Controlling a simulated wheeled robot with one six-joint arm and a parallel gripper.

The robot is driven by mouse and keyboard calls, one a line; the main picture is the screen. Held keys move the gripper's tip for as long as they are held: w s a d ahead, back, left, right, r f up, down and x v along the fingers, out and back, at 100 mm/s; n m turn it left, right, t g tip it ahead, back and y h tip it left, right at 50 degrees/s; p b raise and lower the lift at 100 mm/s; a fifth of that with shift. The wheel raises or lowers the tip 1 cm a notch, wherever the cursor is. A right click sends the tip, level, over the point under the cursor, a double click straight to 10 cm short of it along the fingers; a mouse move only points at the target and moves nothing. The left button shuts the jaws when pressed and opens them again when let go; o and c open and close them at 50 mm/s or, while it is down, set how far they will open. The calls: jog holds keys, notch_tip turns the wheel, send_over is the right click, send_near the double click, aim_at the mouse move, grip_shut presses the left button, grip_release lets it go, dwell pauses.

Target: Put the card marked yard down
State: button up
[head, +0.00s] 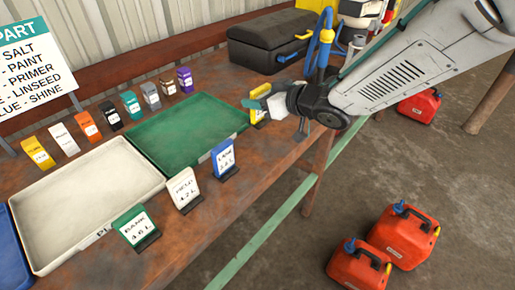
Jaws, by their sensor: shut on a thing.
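A white card (185,190) stands in a dark base at the table's front edge; its small print looks like yard, with 4.2 L below. My gripper (277,108) is above the table's right part, well to the right of that card and apart from it. It appears shut on a small white thing (276,107), partly hidden by my gripper; I cannot read any marking on it. A green card marked bank (132,228) and a blue card marked lane (223,158) stand on either side of the white card.
A cream tray (88,200) and a green tray (190,132) lie behind the cards. Several small coloured packets stand behind them, and a yellow one (258,90) is beside my gripper. A black toolbox (268,42) is at the back. Red cans (403,235) stand on the floor.

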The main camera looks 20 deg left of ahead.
jog(key=shift+s+a, duration=0.35)
jog(key=shift+a, duration=0.1)
notch_tip(320, 180, down, 9)
jog(key=shift+f, duration=0.2)
jog(key=shift+f, duration=0.2)
jog(key=o, duration=1)
